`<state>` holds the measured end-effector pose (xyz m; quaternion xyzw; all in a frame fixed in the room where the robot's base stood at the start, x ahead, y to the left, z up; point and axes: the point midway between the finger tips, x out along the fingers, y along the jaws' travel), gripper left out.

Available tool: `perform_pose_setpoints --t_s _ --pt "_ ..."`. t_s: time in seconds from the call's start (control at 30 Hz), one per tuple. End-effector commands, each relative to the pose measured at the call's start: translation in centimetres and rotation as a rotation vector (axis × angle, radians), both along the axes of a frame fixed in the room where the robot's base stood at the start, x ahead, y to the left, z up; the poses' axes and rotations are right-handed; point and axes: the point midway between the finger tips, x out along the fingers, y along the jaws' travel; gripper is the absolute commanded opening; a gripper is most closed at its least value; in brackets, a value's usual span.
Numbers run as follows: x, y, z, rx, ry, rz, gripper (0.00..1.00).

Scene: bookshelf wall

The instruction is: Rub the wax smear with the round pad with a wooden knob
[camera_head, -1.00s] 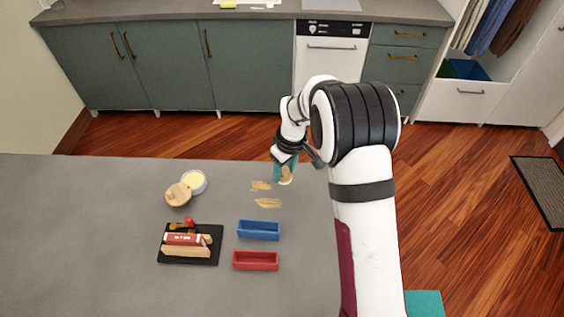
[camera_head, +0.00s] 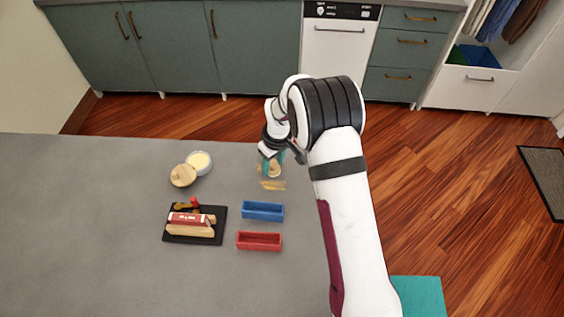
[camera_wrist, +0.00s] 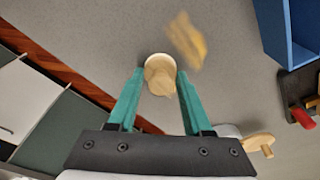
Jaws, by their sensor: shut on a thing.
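My gripper (camera_wrist: 162,80) has teal fingers on either side of the wooden knob of the round pad (camera_wrist: 158,62) and is shut on it. The pad is pale and low over the grey counter; I cannot tell if it touches. In the head view my gripper (camera_head: 271,160) is at the counter's far edge, hiding most of the pad. A tan wax smear (camera_head: 271,184) shows just in front of it, and beside the pad in the wrist view (camera_wrist: 186,41). The second smear patch seen earlier is mostly hidden by the gripper and pad.
A wooden lid (camera_head: 182,176) rests beside a tin of pale wax (camera_head: 199,162) at left. A blue tray (camera_head: 262,204), a red tray (camera_head: 259,248) and a black board (camera_head: 178,240) with several items stand nearer. The counter's left is clear.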

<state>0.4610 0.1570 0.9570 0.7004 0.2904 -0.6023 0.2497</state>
Motion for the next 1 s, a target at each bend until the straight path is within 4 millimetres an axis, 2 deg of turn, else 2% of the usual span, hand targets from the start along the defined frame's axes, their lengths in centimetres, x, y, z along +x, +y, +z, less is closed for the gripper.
perform_pose_setpoints --t_s 0.77,1.0 --pt "0.0 7.0 0.0 0.0 0.0 0.001 0.06" --pt "-2.2 7.1 0.0 -0.001 0.002 0.001 0.06"
